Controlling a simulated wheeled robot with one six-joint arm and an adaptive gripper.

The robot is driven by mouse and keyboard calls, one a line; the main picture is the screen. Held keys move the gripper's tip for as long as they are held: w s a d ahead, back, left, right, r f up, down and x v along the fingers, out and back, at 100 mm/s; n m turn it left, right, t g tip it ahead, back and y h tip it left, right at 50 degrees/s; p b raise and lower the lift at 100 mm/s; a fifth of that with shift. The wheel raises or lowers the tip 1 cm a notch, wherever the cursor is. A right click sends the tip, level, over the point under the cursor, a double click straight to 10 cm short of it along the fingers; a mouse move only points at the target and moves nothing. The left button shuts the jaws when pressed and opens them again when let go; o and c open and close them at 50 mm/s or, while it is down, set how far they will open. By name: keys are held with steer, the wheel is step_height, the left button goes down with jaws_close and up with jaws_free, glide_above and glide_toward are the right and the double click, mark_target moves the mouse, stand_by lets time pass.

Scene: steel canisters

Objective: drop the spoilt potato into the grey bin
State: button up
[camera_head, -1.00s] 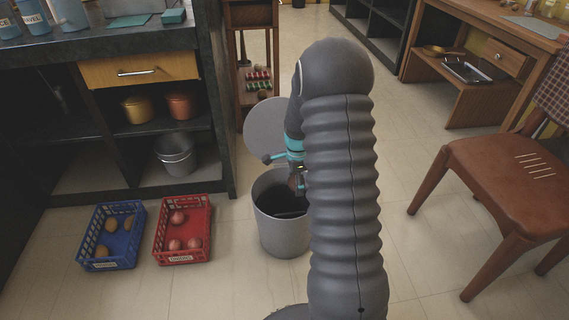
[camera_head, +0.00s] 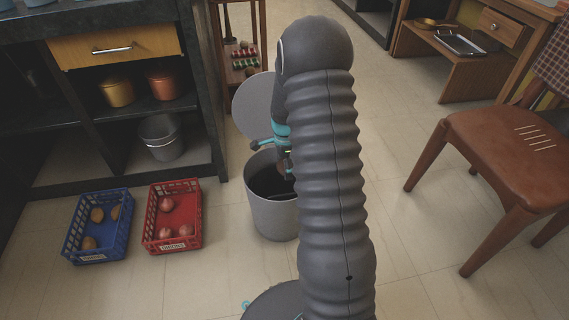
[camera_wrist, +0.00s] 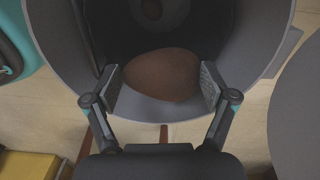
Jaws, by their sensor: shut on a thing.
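The grey bin (camera_head: 274,218) stands on the floor left of my arm, with its round lid (camera_head: 254,104) raised at the back. My gripper (camera_wrist: 161,84) is shut on a brown potato (camera_wrist: 160,74), one finger pad on each side, over the bin's mouth. The bin's rim and dark inside also show in the wrist view (camera_wrist: 60,40). A small dim brownish thing (camera_wrist: 152,8) shows deep inside. In the head view my arm hides most of the gripper and the right part of the bin.
A blue crate (camera_head: 70,246) with several potatoes and a red crate (camera_head: 149,238) with onions stand on the floor at left. A dark shelf unit (camera_head: 100,160) is behind them. A brown chair (camera_head: 510,150) stands at right; the floor between is clear.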

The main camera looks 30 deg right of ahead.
steer(key=o, duration=1.1)
steer(key=shift+c, duration=0.2)
step_height(320, 180, up, 12)
